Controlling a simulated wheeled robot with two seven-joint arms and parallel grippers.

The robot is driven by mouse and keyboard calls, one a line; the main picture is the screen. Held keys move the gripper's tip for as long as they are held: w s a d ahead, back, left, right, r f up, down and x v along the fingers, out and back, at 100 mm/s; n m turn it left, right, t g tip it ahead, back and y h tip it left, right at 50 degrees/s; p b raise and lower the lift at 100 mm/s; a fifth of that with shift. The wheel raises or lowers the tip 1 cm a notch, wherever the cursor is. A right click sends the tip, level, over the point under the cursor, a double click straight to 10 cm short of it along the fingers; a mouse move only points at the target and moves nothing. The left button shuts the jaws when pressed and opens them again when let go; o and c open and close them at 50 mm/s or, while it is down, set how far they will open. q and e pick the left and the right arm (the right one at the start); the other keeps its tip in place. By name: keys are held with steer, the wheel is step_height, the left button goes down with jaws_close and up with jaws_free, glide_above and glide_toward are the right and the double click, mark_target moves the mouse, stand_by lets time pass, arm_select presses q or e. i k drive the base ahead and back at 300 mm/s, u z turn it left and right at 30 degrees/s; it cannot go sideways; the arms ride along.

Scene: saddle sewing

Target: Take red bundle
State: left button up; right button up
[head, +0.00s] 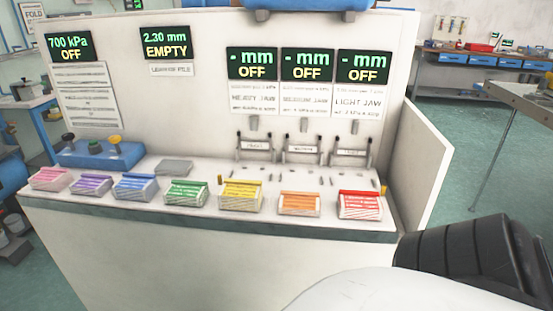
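The red bundle (360,205) lies at the right end of a row of coloured bundles along the front of the white bench. It has a red strip along its top and red and white layers on its front. A dark ribbed part of my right arm shows at the lower right, apart from the bundle. Neither gripper's fingers can be seen in the head view.
Left of the red bundle sit orange (299,203), yellow (241,195), green (186,193), blue (135,187), purple (90,185) and pink (50,179) bundles. Jaw fixtures (302,149) stand behind. A white side panel (424,165) rises at right.

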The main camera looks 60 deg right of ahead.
mark_target(354, 205)
steer(key=u, duration=1.7)
steer(key=k, duration=1.75)
steer(key=z, duration=1.8)
